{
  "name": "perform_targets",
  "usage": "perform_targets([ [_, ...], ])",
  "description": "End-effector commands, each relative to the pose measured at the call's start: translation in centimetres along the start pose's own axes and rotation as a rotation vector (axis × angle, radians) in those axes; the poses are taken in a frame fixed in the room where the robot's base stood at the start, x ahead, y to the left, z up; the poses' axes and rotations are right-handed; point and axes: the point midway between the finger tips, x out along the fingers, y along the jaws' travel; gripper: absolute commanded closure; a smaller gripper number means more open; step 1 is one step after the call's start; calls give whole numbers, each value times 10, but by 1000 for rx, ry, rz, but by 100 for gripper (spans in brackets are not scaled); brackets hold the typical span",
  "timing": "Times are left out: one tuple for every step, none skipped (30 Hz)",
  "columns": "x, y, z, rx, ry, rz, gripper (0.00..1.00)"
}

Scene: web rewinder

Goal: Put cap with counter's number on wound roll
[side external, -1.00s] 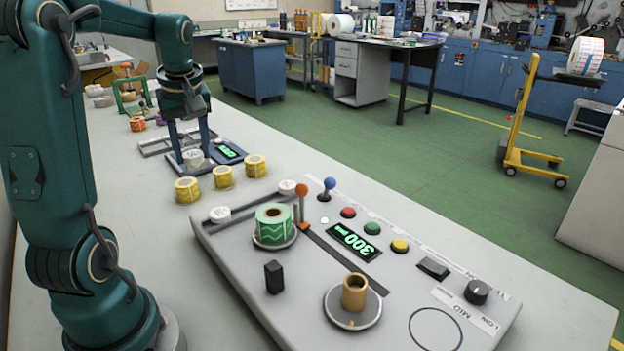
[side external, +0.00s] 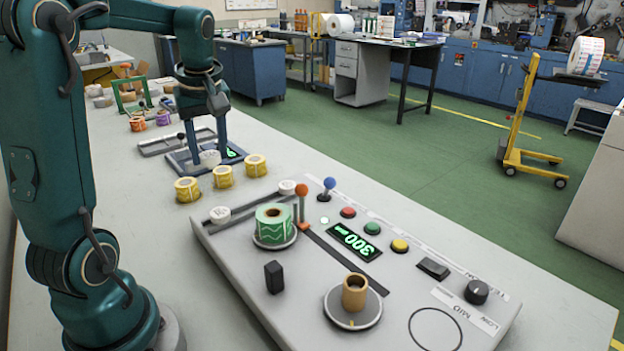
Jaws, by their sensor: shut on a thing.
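The wound roll (side external: 272,227), green with white wavy lines and a brown core, sits on the left spindle of the grey rewinder.
Several yellow rolls (side external: 223,177) stand between my gripper and the rewinder. An orange-topped lever (side external: 302,203) rises close beside the green roll. A black block (side external: 274,277) and a bare brown core (side external: 354,293) on the right spindle stand nearer the camera.

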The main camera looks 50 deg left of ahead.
Motion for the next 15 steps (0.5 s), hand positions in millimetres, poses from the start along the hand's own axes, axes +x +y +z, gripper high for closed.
perform_targets([
  [-4,13,13,44,-1,11,93],
  [-6,19,20,66,0,17,93],
  [-9,28,30,96,1,25,93],
  [-11,33,38,121,1,31,93],
  [-13,38,45,144,2,37,93],
  [-16,45,54,175,3,44,93],
  [-18,49,61,199,4,50,93],
  [-20,53,68,222,4,56,93],
  [-22,57,76,251,5,64,93],
  [-24,60,82,273,6,69,93],
  [-25,63,86,292,6,74,93],
  [-27,66,92,317,7,81,93],
  [-28,68,96,332,7,85,93],
  [-29,69,99,344,7,88,93],
  [-30,70,103,359,7,92,93],
])
